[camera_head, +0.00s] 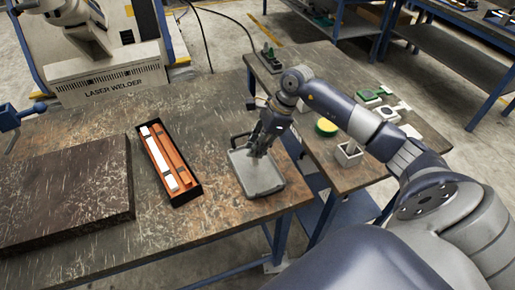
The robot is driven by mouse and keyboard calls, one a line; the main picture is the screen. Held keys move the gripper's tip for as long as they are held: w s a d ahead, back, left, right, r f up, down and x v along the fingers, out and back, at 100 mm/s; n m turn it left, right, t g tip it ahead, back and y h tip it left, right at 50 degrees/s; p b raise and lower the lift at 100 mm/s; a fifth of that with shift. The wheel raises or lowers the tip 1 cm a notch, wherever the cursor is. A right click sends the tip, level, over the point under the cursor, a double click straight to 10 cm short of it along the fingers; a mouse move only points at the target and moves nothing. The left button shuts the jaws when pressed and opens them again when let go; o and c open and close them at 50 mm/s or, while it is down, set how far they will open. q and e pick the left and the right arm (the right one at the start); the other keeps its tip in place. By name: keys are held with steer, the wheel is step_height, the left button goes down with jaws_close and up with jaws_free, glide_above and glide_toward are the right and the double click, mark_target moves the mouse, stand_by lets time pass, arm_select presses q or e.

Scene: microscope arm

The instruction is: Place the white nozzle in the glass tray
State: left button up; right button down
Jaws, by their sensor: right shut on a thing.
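The glass tray (268,183) is a shallow grey tray with rounded corners near the right edge of the large worn table. My right gripper (259,153) points down over the far half of the tray. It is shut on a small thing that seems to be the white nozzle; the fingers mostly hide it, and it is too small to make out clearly. I cannot tell whether it touches the tray floor. My left gripper is not in view.
A black box (184,198) with orange and white pieces lies left of the tray. A thick dark board (65,190) covers the table's left. A side table (330,75) at right carries a yellow-green round thing (326,127) and a small white holder (349,153).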

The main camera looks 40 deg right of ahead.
steer(key=f, duration=0.1)
steer(key=f+p, duration=0.1)
steer(key=f, duration=0.1)
steer(key=shift+w+d+p, duration=0.35)
steer(key=shift+w+p, duration=0.05)
steer(key=shift+f, duration=0.3)
steer(key=shift+f, duration=0.2)
steer(key=c, duration=1.5)
jaws_free()
steer(key=shift+r, duration=0.1)
